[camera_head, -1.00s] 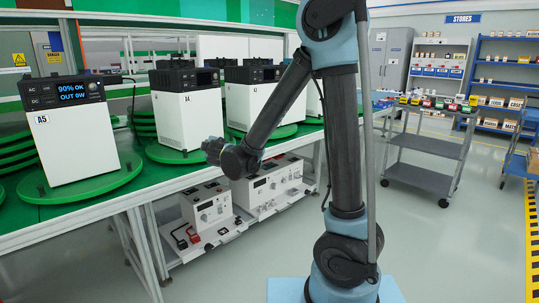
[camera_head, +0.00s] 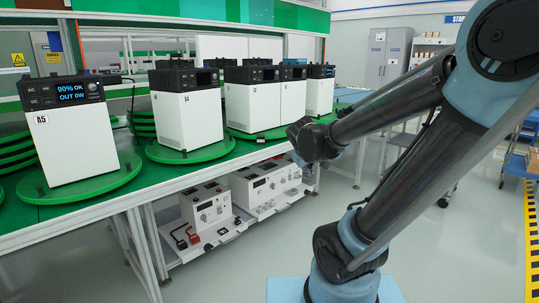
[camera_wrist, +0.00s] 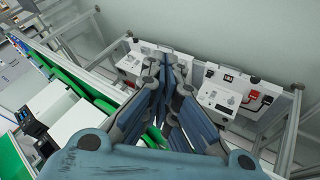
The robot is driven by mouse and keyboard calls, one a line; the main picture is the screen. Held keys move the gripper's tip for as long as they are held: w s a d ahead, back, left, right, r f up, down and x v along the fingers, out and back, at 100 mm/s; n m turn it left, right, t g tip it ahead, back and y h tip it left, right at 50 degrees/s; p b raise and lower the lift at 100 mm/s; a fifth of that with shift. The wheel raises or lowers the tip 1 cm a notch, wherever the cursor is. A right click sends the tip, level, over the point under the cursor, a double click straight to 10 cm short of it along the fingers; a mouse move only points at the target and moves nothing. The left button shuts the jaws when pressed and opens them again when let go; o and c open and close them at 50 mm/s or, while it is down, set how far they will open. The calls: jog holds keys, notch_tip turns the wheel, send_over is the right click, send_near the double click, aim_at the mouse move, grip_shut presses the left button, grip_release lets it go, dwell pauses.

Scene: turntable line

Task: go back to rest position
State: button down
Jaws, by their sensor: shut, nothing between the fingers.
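My gripper shows in the wrist view (camera_wrist: 166,66), with its blue and grey fingers drawn together and nothing between them. In the head view my arm leans to the right from its base, and its forearm reaches back left to a dark wrist joint in front of the bench edge. The gripper itself is mostly hidden behind that joint. In the wrist view, a low shelf with white control boxes (camera_wrist: 222,92) lies beyond the fingers.
A green bench (camera_head: 60,215) carries white power units, including one marked A5 (camera_head: 70,145), on green turntables (camera_head: 85,193). White test boxes (camera_head: 207,205) stand on the shelf below. Grey cabinets (camera_head: 388,55) stand behind. Open floor (camera_head: 450,260) lies to the right.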

jog(key=s+d+f+m+g, duration=0.1)
jog(key=s+f+m+g, duration=0.1)
jog(key=s, duration=0.5)
jog(key=s+d+f+m+g+y, duration=0.1)
jog(key=s+d+f+m, duration=0.1)
jog(key=s, duration=0.5)
jog(key=s+d+f+m+g+y, duration=0.1)
jog(key=s+f+g, duration=0.1)
jog(key=s+f, duration=0.2)
jog(key=s, duration=0.3)
jog(key=shift+s+d+f+m+g, duration=0.2)
jog(key=shift+d+m+g, duration=0.1)
jog(key=shift+d+m, duration=0.1)
